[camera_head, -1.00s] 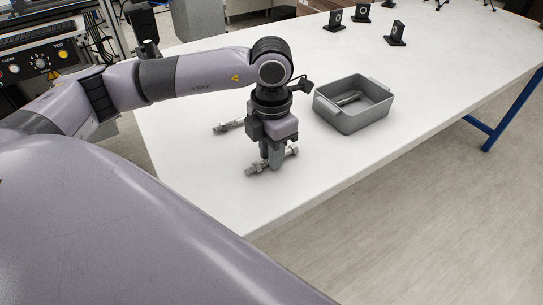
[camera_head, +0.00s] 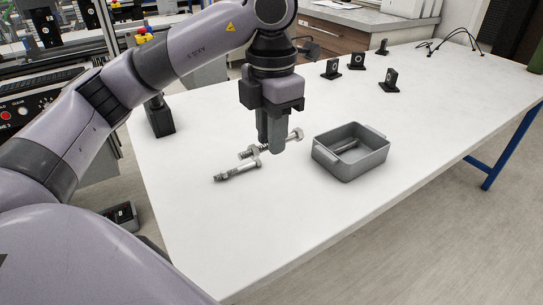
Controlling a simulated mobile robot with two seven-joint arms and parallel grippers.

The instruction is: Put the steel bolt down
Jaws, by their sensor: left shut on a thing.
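My left gripper (camera_head: 272,150) is shut on a steel bolt (camera_head: 295,135) and holds it level above the white table. The bolt's ends stick out on both sides of the fingers; its middle is hidden by them. A second steel bolt (camera_head: 238,172) lies on the table just below and left of the held one; in the picture the two nearly overlap. A grey tray (camera_head: 374,165) stands to the right of the gripper, with another bolt (camera_head: 346,147) inside it. My right gripper is not in view.
Several small black blocks with round marks (camera_head: 389,81) stand at the back of the white table (camera_head: 310,225). A dark block (camera_head: 159,116) stands at the left edge. The front of the table is clear. A control panel (camera_head: 20,115) is at far left.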

